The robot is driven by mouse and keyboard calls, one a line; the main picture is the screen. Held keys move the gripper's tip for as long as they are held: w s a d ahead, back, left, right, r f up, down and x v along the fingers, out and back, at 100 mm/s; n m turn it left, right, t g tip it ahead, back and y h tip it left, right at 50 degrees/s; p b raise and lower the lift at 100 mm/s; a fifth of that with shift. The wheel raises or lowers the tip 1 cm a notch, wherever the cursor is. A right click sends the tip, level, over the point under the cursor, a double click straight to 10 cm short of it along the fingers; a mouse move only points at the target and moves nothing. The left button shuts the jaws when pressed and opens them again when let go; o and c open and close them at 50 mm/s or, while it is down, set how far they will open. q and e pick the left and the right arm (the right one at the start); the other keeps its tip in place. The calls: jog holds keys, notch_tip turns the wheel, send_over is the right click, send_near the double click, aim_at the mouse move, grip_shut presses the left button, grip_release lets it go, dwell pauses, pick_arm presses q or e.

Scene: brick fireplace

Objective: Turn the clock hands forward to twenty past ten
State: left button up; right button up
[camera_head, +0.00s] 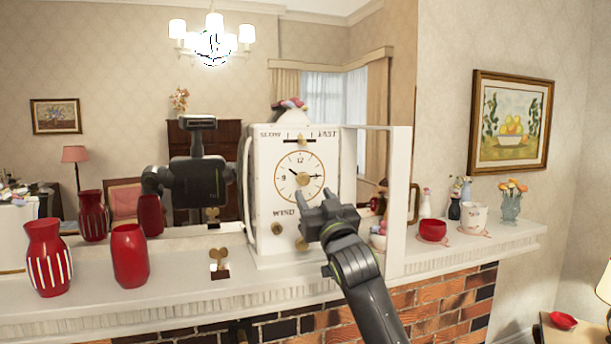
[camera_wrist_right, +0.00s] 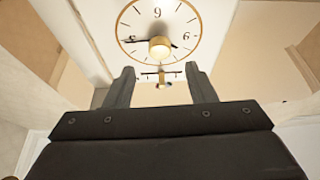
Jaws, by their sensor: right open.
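The white clock (camera_head: 264,205) stands upright on the mantel. Its round face (camera_head: 288,165) has a gold rim and a gold centre hub. In the head view, a dark hand points right, toward 3; the other hand is hard to make out. My right gripper (camera_head: 328,196) is open and empty, just in front of the lower right of the face, apart from the hands as far as I can tell. In the right wrist view, the gripper's fingers (camera_wrist_right: 163,78) point toward the face, with the hub (camera_wrist_right: 160,48) and dark hands beyond them. My left gripper is out of view.
A gold key-like piece (camera_head: 218,255) stands left of the clock. Red vases (camera_head: 130,258) are farther left. A red cup (camera_head: 433,230) and small vases stand right, past a white upright (camera_head: 397,215). The mirror behind reflects the room and my body. Gold knobs (camera_head: 277,228) sit below the face.

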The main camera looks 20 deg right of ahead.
aim_at(304, 180)
jog(key=shift+p+x, duration=1.25)
jog(key=shift+x, duration=2.25)
jog(key=shift+c, duration=0.4)
jog(key=c, duration=0.9)
jog(key=shift+f+m+b, duration=0.15)
jog(key=shift+m+b, duration=0.15)
jog(key=shift+b, duration=0.25)
jog(key=m+h+b, duration=0.2)
jog(key=m+b, duration=0.2)
jog(key=b, duration=0.1)
jog(key=shift+s+a+f+h, duration=0.1)
jog(key=shift+h, duration=0.3)
jog(key=shift+m+g+h+b, duration=0.3)
jog(key=shift+m+h+b, duration=0.6)
jog(key=shift+m+b, duration=0.8)
jog(key=shift+r+m+p, duration=0.25)
jog(key=shift+m+p, duration=0.05)
jog(key=shift+m, duration=0.1)
